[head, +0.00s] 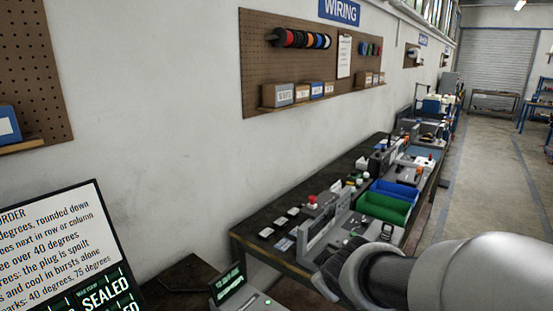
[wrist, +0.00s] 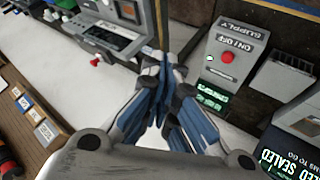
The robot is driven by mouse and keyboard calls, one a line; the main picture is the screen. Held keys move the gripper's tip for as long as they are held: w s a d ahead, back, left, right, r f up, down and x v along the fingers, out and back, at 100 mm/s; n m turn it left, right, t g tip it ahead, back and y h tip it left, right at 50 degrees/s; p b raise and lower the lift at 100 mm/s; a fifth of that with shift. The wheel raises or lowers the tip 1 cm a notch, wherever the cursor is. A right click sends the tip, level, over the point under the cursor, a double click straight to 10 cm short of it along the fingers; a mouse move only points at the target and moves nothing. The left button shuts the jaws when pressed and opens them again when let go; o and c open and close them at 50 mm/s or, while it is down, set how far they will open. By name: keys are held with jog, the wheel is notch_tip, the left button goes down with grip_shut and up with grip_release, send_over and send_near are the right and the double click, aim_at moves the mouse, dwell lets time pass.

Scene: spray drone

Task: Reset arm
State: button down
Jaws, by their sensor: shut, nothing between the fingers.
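My arm reaches in from the right in the head view, and its dark wrist end is over the near part of the workbench (head: 262,240). The fingers are not clear there. In the wrist view my gripper (wrist: 165,65) is shut, its blue and black fingers meeting at the tips with nothing between them. It hangs above a pale surface and touches nothing that I can see. A grey supply box (wrist: 232,75) with a red button (wrist: 227,57) and the label ON/OFF is right of the fingers.
A green bin (head: 384,208) and a blue bin (head: 394,190) stand on the workbench. A pegboard (head: 310,65) with wire spools is on the wall. The floor (head: 495,170) at right has free room.

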jog(key=s+d+r+m+g+h, duration=0.1)
jog(key=s+d+r+m, duration=0.25)
jog(key=s, duration=0.55)
jog(key=s+f+m+g+y, duration=0.1)
jog(key=s+m+g, duration=0.2)
jog(key=s, duration=1.4)
jog(key=shift+s+a+m, duration=0.2)
jog(key=shift+a+m, duration=0.15)
jog(key=shift+m, duration=0.6)
